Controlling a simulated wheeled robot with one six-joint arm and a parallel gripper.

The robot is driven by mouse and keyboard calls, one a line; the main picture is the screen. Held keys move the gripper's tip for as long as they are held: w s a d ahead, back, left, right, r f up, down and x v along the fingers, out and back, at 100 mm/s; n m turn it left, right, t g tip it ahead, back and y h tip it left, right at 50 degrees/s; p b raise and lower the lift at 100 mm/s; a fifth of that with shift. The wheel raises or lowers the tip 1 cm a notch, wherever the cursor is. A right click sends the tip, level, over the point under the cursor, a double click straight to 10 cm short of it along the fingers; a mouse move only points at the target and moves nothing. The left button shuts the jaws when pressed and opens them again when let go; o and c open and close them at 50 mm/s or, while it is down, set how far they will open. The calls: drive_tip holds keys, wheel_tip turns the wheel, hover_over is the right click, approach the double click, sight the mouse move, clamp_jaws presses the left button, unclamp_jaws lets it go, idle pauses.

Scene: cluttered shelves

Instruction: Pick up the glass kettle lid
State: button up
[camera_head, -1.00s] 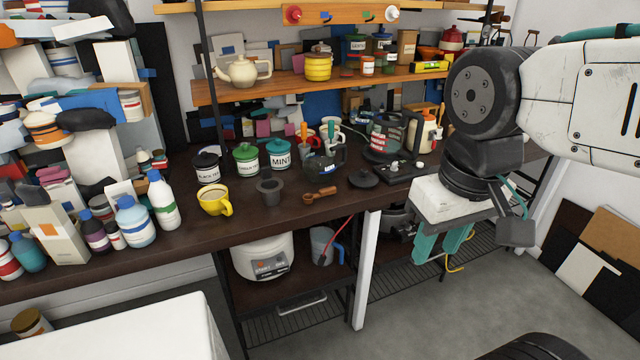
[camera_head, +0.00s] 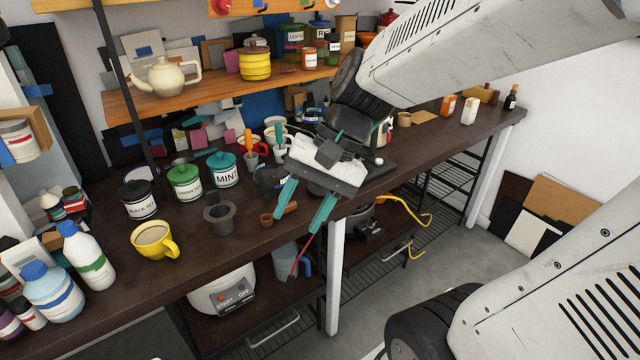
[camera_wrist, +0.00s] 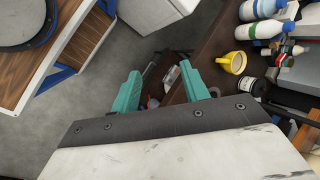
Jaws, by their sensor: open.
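The glass kettle lid cannot be made out now; my arm and gripper cover the part of the counter (camera_head: 225,262) where a round black lid lay earlier. A dark glass kettle (camera_head: 268,178) shows only partly behind my gripper. My gripper (camera_head: 304,207) is in front of and above the counter's front edge, with its teal fingers apart and pointing down. In the wrist view my gripper (camera_wrist: 160,85) is open, with the floor and counter edge beyond the fingers. I see no lid between them.
A white rice cooker (camera_head: 222,290) sits below.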

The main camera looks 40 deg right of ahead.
drive_tip(key=w+d+f+m+t+y, duration=0.2)
drive_tip(key=w+d+m+t, duration=0.15)
drive_tip(key=w+m, duration=0.3)
drive_tip(key=w+d+f+m+t+y, duration=0.25)
drive_tip(key=w+d+m, duration=0.2)
drive_tip(key=w, duration=0.35)
drive_tip(key=w+d+f+m+t+h, duration=0.2)
drive_tip(key=d+f+m, duration=0.1)
drive_tip(key=d+m, duration=0.1)
drive_tip(key=w+d+f+m+t+h, duration=0.1)
drive_tip(key=d+f+m+t, duration=0.1)
drive_tip(key=d+f+m, duration=0.2)
drive_tip(key=w+d+f+m+t+h, duration=0.2)
drive_tip(key=d+m, duration=0.3)
drive_tip(key=d, duration=0.3)
drive_tip(key=shift+w+d+f+m+h, duration=0.15)
drive_tip(key=shift+d+f+m+h, duration=0.05)
drive_tip(key=shift+f, duration=0.25)
drive_tip(key=shift+w+d+f+m+h, duration=0.15)
drive_tip(key=shift+d+f+m, duration=0.05)
drive_tip(key=shift+f, duration=0.2)
drive_tip(key=shift+w+d+f, duration=0.15)
drive_tip(key=shift+w+f, duration=0.05)
drive_tip(key=x, duration=0.7)
drive_tip(key=shift+w+d, duration=0.25)
drive_tip(key=shift+w, duration=0.05)
clamp_jaws()
